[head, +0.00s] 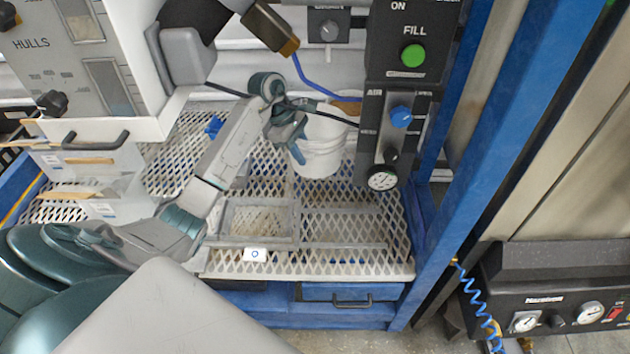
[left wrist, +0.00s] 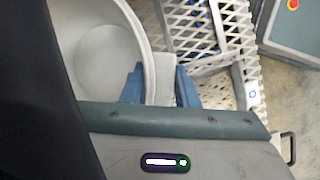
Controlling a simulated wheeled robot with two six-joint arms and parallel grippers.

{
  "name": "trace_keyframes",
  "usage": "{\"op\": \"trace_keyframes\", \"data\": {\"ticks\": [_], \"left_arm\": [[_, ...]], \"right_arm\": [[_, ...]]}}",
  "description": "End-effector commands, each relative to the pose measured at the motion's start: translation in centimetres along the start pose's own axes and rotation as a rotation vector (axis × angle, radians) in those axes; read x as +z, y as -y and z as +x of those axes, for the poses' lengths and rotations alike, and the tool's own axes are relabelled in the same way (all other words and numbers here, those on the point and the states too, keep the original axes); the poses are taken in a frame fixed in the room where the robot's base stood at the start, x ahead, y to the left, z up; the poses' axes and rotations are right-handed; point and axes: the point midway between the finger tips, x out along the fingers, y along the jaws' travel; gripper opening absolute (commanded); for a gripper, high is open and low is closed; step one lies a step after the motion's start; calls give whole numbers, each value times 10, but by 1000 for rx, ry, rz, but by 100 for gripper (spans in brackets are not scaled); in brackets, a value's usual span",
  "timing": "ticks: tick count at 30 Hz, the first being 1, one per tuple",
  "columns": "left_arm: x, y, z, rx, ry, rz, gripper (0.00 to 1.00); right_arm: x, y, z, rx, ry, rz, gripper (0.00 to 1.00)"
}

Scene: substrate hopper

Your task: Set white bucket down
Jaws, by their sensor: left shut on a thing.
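The white bucket (head: 322,155) is upright at the back of the metal mesh deck (head: 345,262), below the control panel. My left gripper (head: 297,143) is at its left side, shut on its wall. In the left wrist view, the blue fingers (left wrist: 160,86) sit on either side of the bucket's wall, and the pale inside of the bucket (left wrist: 95,60) looks empty. My left wrist hides part of the rim in the head view. Whether the bucket's base touches the mesh, I cannot tell. My right gripper is not in view.
A blue post (head: 475,130) bounds the deck's right side. The mesh in front of the bucket is clear, apart from a small white tag (head: 255,255).

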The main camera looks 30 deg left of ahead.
Motion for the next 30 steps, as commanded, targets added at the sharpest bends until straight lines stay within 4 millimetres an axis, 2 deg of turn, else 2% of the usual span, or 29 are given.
{"op": "trace_keyframes", "data": {"ticks": [9, 16, 21, 30], "left_arm": [[-19, 6, 49, -9, 0, 9, 0], [-26, 7, 66, -7, 2, 9, 0], [-35, 9, 88, -7, 1, 8, 0], [-37, 9, 92, -5, 0, 10, 0]], "right_arm": [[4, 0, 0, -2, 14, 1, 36], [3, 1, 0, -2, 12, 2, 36], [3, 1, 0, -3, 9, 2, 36], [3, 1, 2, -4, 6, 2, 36]]}}
